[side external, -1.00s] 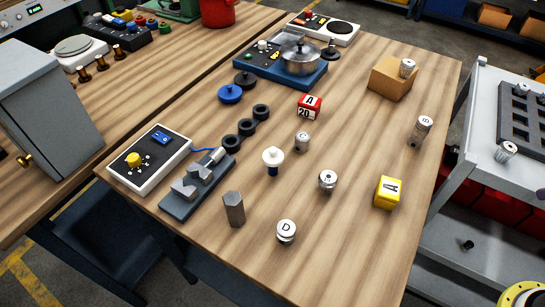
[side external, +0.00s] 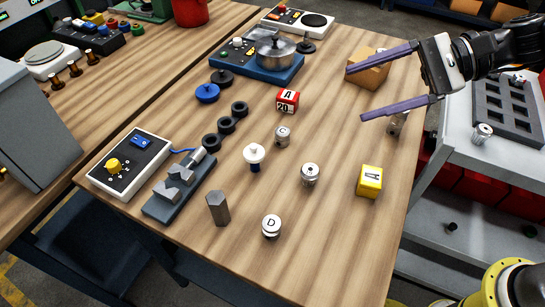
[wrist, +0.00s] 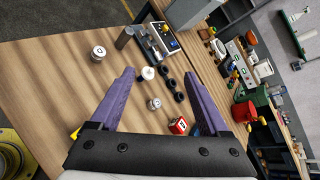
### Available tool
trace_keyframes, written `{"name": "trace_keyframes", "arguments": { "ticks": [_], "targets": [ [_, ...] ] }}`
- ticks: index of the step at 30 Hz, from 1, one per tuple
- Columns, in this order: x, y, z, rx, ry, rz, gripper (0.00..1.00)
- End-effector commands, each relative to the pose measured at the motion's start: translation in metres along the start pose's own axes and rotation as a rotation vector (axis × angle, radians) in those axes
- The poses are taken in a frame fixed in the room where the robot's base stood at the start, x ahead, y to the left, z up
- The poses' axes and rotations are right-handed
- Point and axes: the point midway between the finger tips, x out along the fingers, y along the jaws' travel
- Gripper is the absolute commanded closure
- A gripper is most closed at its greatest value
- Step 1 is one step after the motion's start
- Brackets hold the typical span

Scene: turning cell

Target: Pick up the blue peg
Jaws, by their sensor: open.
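A small peg with a white flanged top and a dark blue lower end (side external: 254,157) stands upright on the wooden table, near the middle. It is the only peg-like thing showing blue. In the wrist view its white top (wrist: 148,73) appears between the fingertips, but farther off. My gripper (side external: 356,95) has two long purple fingers, spread wide and empty. It is above the right side of the table, well apart from the peg. The gripper also shows in the wrist view (wrist: 159,73).
Near the peg stand metal cylinders marked C (side external: 282,136) and D (side external: 271,226), another metal cylinder (side external: 310,174), black rings (side external: 219,140) and a grey hexagonal post (side external: 217,208). A yellow block (side external: 369,181), a red block (side external: 288,100) and a cardboard box (side external: 368,72) lie to the right.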

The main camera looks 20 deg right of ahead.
Motion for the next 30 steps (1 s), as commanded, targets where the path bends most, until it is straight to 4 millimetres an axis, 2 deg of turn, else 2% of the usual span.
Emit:
{"name": "trace_keyframes", "arguments": {
  "ticks": [1,4,6,8,12,15,18,30],
  "targets": [
    [0.023,-0.008,-0.015,0.116,-0.033,-0.013,0.21],
    [0.063,-0.020,-0.045,0.326,-0.082,-0.052,0.21],
    [0.090,-0.020,-0.069,0.445,-0.097,-0.066,0.21],
    [0.110,-0.013,-0.087,0.523,-0.098,-0.066,0.21],
    [0.143,0.015,-0.119,0.621,-0.078,-0.025,0.21],
    [0.154,0.032,-0.128,0.649,-0.064,0.009,0.21],
    [0.163,0.038,-0.129,0.653,-0.061,0.024,0.21],
    [0.230,0.038,-0.123,0.649,-0.063,0.025,0.21]
  ]
}}
